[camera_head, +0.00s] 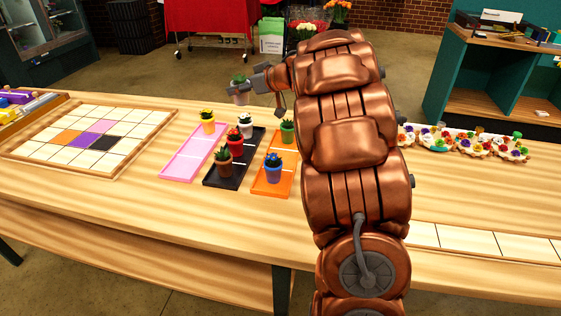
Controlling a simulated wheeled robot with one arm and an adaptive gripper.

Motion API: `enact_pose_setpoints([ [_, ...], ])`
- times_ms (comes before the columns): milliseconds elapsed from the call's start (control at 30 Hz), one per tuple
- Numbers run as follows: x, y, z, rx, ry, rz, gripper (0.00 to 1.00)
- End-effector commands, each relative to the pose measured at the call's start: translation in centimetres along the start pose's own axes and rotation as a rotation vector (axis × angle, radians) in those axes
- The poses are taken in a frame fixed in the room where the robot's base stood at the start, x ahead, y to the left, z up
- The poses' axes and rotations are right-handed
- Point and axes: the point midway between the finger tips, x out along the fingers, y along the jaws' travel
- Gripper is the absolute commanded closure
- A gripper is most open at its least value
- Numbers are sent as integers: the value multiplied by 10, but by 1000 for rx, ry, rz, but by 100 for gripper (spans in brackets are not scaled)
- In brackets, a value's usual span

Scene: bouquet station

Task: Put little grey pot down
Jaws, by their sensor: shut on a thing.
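The little grey pot (239,98) with a small green plant is held by my gripper (243,86), at the upper middle of the view. My gripper is shut on it. The pot looks raised above and beyond the far edge of the table. My copper-coloured arm fills the middle right and hides part of the table.
A black tray (247,167) holds white, red and brown pots. An orange tray (286,158) holds green and blue pots. A tiled board (48,155) lies left; flower-covered objects (470,143) stand right.

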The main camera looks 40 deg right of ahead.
Motion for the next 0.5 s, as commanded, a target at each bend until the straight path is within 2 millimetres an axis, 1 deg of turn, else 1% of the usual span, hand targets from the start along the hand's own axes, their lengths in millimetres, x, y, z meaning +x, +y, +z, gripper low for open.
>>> enact_pose_setpoints([
  [33,-6,11,8,-7,1,-11,96],
  [133,-17,23,25,-21,1,-54,96],
  [200,-25,31,43,-33,0,-87,96],
  [400,-50,42,91,-72,3,-177,96],
  [500,-59,43,109,-85,2,-205,96],
])
